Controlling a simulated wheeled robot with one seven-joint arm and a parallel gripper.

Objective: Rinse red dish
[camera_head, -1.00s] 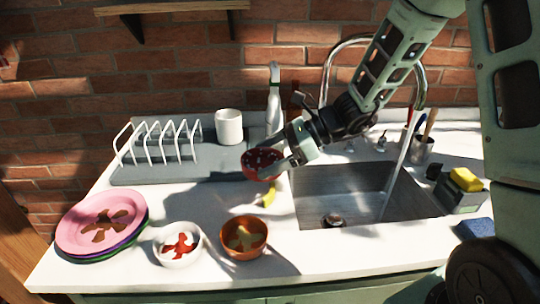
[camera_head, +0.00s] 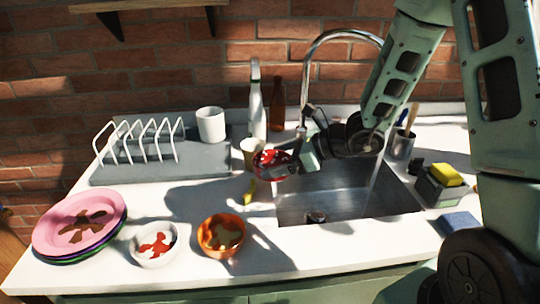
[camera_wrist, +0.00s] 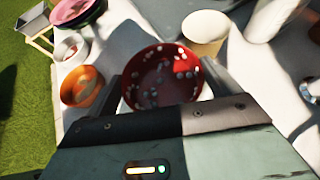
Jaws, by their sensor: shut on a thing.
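My gripper (camera_head: 290,163) is shut on the red dish (camera_head: 268,161) and holds it above the counter at the left edge of the sink. In the wrist view the red dish (camera_wrist: 162,77) sits between the fingers, with many pale specks inside it. The metal sink (camera_head: 340,195) lies just right of the dish. A stream of water (camera_head: 376,168) falls from the curved tap (camera_head: 340,36) into the sink, right of my gripper and apart from the dish.
A tan cup (camera_head: 249,150) stands close behind the dish. A white bottle (camera_head: 256,105) and a brown bottle (camera_head: 277,103) stand behind. An orange bowl (camera_head: 221,236), a white bowl (camera_head: 153,244) and stacked plates (camera_head: 50,231) are at left. A sponge caddy (camera_head: 440,190) stands right of the sink.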

